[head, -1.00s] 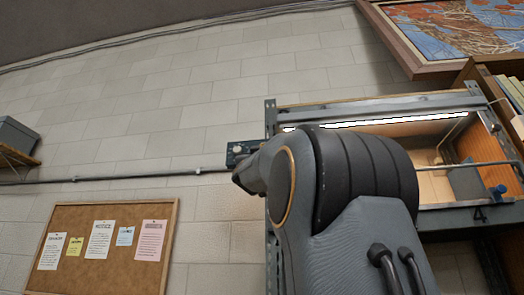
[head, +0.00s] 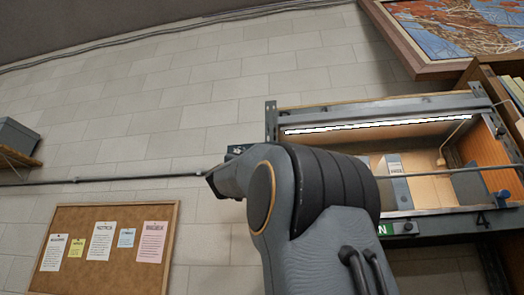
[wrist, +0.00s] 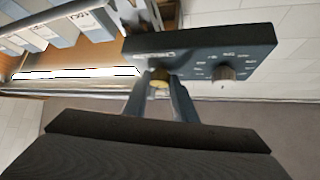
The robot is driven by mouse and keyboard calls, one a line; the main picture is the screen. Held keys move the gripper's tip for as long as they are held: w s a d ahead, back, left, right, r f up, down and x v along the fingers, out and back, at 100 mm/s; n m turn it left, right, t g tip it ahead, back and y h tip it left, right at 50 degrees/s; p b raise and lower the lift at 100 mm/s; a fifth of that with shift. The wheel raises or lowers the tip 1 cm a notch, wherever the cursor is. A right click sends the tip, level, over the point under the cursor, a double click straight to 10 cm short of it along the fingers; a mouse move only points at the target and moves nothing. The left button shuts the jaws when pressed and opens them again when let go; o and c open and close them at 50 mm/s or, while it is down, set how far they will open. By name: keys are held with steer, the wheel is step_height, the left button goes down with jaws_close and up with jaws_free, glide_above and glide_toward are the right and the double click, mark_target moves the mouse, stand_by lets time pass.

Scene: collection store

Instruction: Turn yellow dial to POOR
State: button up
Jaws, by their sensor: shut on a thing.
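The dark control panel (wrist: 205,55) fills the upper middle of the wrist view, tilted there. The yellow dial (wrist: 159,77) is on its left part, between the tips of my gripper (wrist: 160,84), which is shut on it. The fingers hide much of the dial, so I cannot tell where it points. A second, greyish dial (wrist: 224,72) sits to the right, ringed by pale marks too small to read. In the head view only a corner of the panel (head: 236,151) shows above my arm; my gripper is hidden there.
A lit shelf cabinet (head: 420,97) stands right of the panel, with upright boxes (head: 393,181) inside. A conduit (head: 130,178) runs along the wall. A cork noticeboard (head: 75,215) hangs lower left, a framed picture (head: 455,35) upper right.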

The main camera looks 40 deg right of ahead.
steer(key=shift+w+a+r+m+g+p, duration=0.1)
steer(key=shift+m+g+p, duration=0.55)
steer(key=shift+m+g, duration=0.7)
steer(key=shift+w+a+r+m+g+p, duration=0.1)
steer(key=shift+m+g+p, duration=0.55)
steer(key=shift+m+g, duration=0.7)
steer(key=shift+m, duration=0.5)
steer(key=o, duration=1)
steer(key=shift+f, duration=0.1)
steer(key=shift+b+v, duration=2.3)
steer(key=shift+v, duration=1.5)
steer(key=shift+w+a, duration=0.1)
